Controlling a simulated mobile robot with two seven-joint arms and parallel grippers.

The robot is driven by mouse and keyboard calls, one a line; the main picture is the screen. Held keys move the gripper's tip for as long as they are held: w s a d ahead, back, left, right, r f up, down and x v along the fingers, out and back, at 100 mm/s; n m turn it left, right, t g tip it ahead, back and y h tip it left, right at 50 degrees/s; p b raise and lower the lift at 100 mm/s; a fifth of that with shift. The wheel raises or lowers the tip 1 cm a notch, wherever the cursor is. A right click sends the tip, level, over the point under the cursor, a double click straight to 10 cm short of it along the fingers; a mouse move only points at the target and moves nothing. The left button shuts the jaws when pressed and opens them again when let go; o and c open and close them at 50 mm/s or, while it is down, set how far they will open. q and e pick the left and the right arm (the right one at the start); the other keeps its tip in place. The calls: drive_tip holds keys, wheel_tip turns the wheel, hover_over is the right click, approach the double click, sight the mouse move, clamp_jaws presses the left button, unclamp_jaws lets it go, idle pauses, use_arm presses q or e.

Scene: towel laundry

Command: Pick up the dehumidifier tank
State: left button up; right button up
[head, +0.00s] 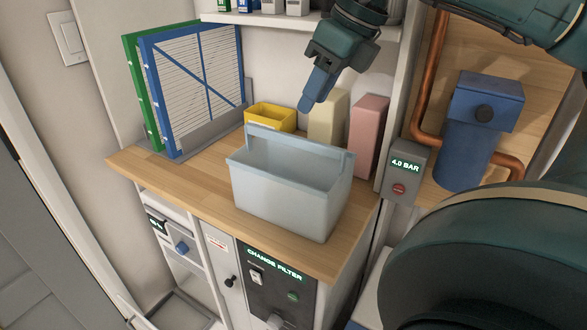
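The dehumidifier tank (280,189), a pale grey-blue open bin with a raised handle along its back side, stands upright on the wooden counter (195,185). It looks empty as far as I can see inside. My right gripper (307,103) comes in from the top and points down, above the tank in the picture and apart from it. Its blue fingers overlap from this side, so I cannot tell whether they are open or shut. No object shows in it. My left gripper is not in view.
Behind the tank stand a yellow bin (270,117), a cream block (327,118) and a pink block (368,134). Blue (195,85) and green (136,95) framed filters stand at the left. A shelf (300,22) hangs above. A grey pressure box (403,172) sits at the right. The counter's front left is clear.

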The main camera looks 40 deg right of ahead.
sight(294, 136)
drive_tip(key=shift+d+r+h, duration=0.15)
drive_tip(key=shift+d+h, duration=0.15)
drive_tip(key=shift+d, duration=0.1)
drive_tip(key=shift+w+d+f, duration=0.1)
drive_tip(key=shift+w+f, duration=0.1)
drive_tip(key=x, duration=0.6)
drive_tip(key=shift+w+f, duration=0.1)
drive_tip(key=shift+f, duration=0.3)
drive_tip(key=shift+w+a+p+x, duration=0.15)
drive_tip(key=shift+a+p+x, duration=0.05)
drive_tip(key=shift+x, duration=1.25)
drive_tip(key=shift+w+a+p+x, duration=0.1)
drive_tip(key=shift+a+p+x, duration=0.1)
drive_tip(key=shift+x, duration=1.2)
drive_tip(key=shift+f+b, duration=0.1)
drive_tip(key=shift+b, duration=0.5)
drive_tip(key=shift+c, duration=0.2)
clamp_jaws()
